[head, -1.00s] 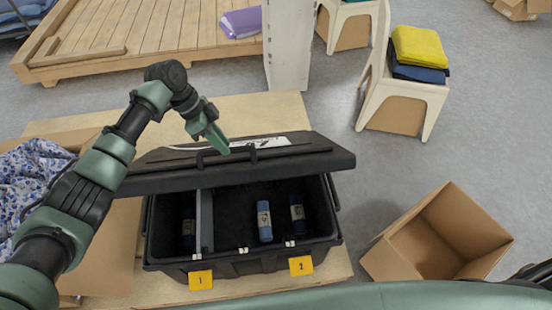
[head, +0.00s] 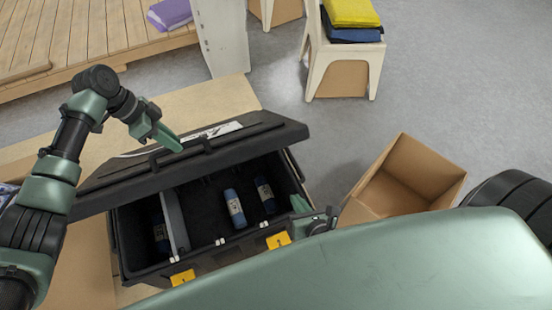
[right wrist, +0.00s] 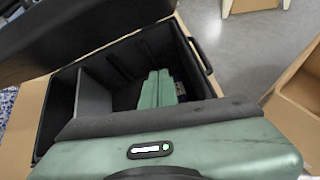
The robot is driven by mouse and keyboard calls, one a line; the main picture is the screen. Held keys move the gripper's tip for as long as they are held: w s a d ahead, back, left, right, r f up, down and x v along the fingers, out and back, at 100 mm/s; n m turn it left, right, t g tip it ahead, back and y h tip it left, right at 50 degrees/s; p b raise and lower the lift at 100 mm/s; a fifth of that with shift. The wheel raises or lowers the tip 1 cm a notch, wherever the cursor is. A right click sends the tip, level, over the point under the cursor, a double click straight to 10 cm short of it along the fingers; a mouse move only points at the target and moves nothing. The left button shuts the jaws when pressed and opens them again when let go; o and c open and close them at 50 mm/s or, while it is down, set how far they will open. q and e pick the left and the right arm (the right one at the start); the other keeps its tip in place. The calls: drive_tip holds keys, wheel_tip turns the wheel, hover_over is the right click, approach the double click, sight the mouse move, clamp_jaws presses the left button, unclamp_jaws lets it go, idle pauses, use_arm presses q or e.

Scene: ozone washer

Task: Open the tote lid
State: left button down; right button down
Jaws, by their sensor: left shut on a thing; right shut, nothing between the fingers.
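The black tote (head: 262,240) stands with its lid (head: 235,150) raised at a slant above the open box; the lid also shows at the upper left of the right wrist view (right wrist: 70,30). My left gripper (head: 174,141) is shut on the handle on the lid's top; its fingertips partly hide the grip. My right gripper (head: 299,203) is shut and empty at the tote's right front corner, largely hidden by my arm in the head view. In the right wrist view its closed fingers (right wrist: 157,88) show against the tote's dark interior.
Blue cylinders (head: 234,208) and a grey divider (head: 174,218) are inside the tote. An open cardboard box (head: 415,170) stands to the right. A chair (head: 345,55) with folded cloths stands behind; grey floor there is clear.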

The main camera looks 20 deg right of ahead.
use_arm(q)
drive_tip(key=shift+w+a+f, duration=0.15)
drive_tip(key=shift+a+f, duration=0.05)
drive_tip(key=shift+f, duration=0.15)
use_arm(e)
wheel_tip(320, 180, up, 6)
drive_tip(key=w+a+n+t, duration=0.1)
drive_tip(key=n, duration=0.2)
drive_tip(key=w+f, duration=0.1)
drive_tip(key=w, duration=1)
drive_tip(key=shift+w+f, duration=0.15)
drive_tip(key=shift+f, duration=0.05)
drive_tip(key=shift+a, duration=0.1)
